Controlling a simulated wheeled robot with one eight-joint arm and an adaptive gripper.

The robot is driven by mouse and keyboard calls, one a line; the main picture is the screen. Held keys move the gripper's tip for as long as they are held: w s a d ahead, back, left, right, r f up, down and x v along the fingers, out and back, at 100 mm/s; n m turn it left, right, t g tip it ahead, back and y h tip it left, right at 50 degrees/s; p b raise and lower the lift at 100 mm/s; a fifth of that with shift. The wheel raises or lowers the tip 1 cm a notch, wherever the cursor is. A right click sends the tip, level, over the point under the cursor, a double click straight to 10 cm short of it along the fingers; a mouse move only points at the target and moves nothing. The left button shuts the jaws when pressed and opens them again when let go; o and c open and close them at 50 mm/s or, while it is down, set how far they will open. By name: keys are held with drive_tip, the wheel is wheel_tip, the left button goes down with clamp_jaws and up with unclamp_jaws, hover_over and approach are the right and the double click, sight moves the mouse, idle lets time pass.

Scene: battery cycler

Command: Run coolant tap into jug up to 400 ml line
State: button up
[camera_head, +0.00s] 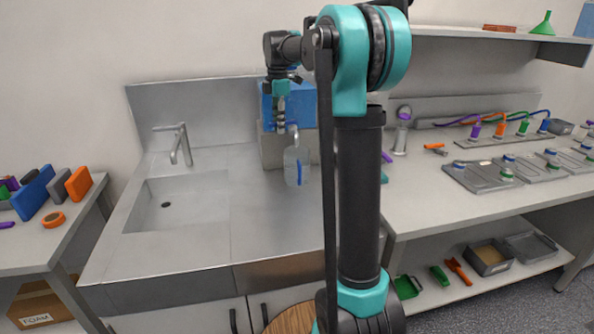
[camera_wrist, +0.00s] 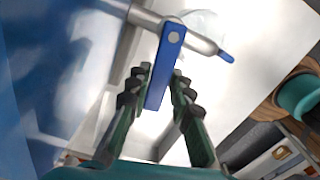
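The coolant tap (camera_wrist: 202,43) is a grey pipe with a blue tip and a flat blue lever (camera_wrist: 166,55). In the wrist view my gripper (camera_wrist: 163,75) has a finger on each side of the lever, with narrow gaps showing along its lower part. I cannot tell whether the fingertips touch it. In the head view my gripper (camera_head: 281,128) points down in front of the blue coolant box (camera_head: 305,107). The clear jug (camera_head: 291,160) stands upright below the tap spout, with a blue vertical strip on it. Its level and 400 ml line are too small to read.
A sink (camera_head: 180,205) with its own faucet (camera_head: 180,146) lies to the left. The steel counter is clear in front of the jug. A bench (camera_head: 445,210) with trays and coloured cables is on the right. A round wooden top (camera_head: 290,320) is below the counter.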

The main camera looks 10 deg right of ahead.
drive_tip(key=n, duration=0.1)
drive_tip(key=s+n, duration=0.2)
drive_tip(key=n, duration=0.1)
drive_tip(key=shift+d, duration=0.25)
drive_tip(key=n, duration=0.1)
drive_tip(key=d+n, duration=0.1)
drive_tip(key=shift+s+n, duration=0.3)
drive_tip(key=shift+s, duration=0.05)
drive_tip(key=shift+s+d+n, duration=0.2)
drive_tip(key=shift+d+n, duration=0.05)
drive_tip(key=shift+n, duration=0.6)
drive_tip(key=shift+s+d+n, duration=0.2)
drive_tip(key=shift+n, duration=0.65)
idle(5.1)
